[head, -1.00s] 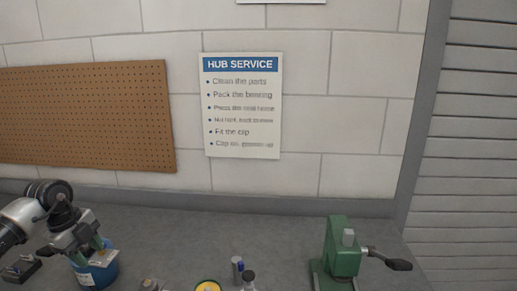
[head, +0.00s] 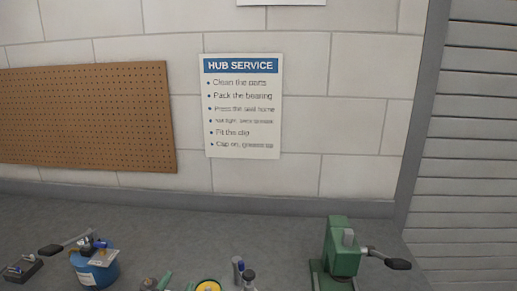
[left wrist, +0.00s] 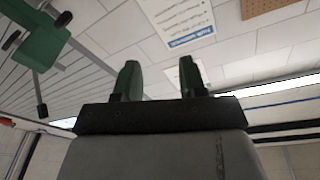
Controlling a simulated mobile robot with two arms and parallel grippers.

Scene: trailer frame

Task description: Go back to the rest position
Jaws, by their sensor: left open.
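The green tips of my left gripper (head: 177,284) show at the bottom edge of the head view, left of a yellow-rimmed round part (head: 207,286). In the left wrist view its two fingers (left wrist: 160,78) stand well apart with nothing between them. The gripper is open and empty, pointing up toward the wall in that view. Most of the left arm is out of the head view. My right gripper is in neither view.
A blue container (head: 95,270) with a lever stands at the left of the grey bench (head: 190,225), beside a dark block (head: 22,268). Small bottles (head: 243,273) stand at the front middle. A green press (head: 341,250) stands on the right. The bench's back strip is clear.

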